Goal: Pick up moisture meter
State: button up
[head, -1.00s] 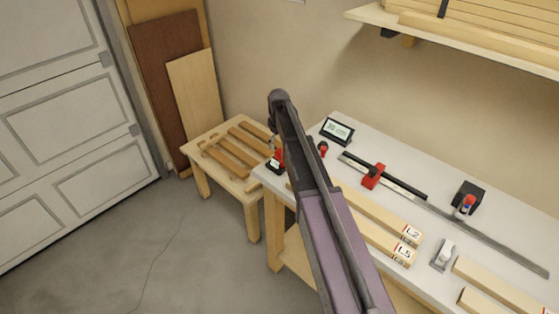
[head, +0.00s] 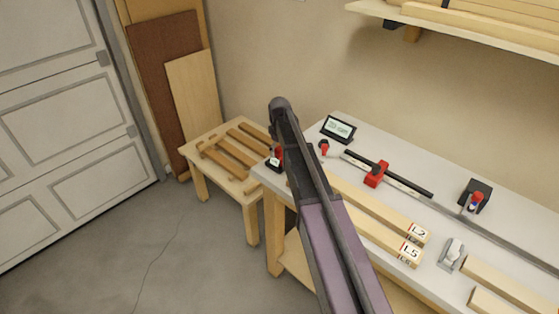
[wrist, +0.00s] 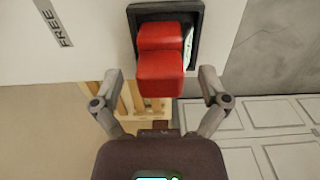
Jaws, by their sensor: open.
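A red device, which looks like the moisture meter (wrist: 160,72), sits in a square black holder (wrist: 198,12) on the pale bench top in the wrist view. In the head view the meter (head: 279,151) is at the bench's near left corner, partly covered by my arm. My gripper (wrist: 158,86) is open and empty of any grip. Its two fingers stand apart to the left and right of the meter's lower end in the picture, with a gap on each side. My gripper is mostly hidden behind my arm in the head view.
A display (head: 338,128), a small red-and-black item (head: 323,147), a rail with a red clamp (head: 376,174) and labelled wood strips (head: 385,212) lie farther along the bench. A low slatted wooden table (head: 205,145) stands left of it. Open floor (head: 200,260) lies in front.

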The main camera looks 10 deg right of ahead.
dwell(0.5)
grip_shut()
jog(key=shift+r, duration=0.2)
notch_tip(320, 180, up, 4)
jog(key=p, duration=0.4)
jog(key=shift+f, duration=0.15)
jog(key=s+d+p, duration=0.1)
jog(key=s+d, duration=0.1)
jog(key=s, duration=1.4)
jog(key=shift+r, duration=0.45)
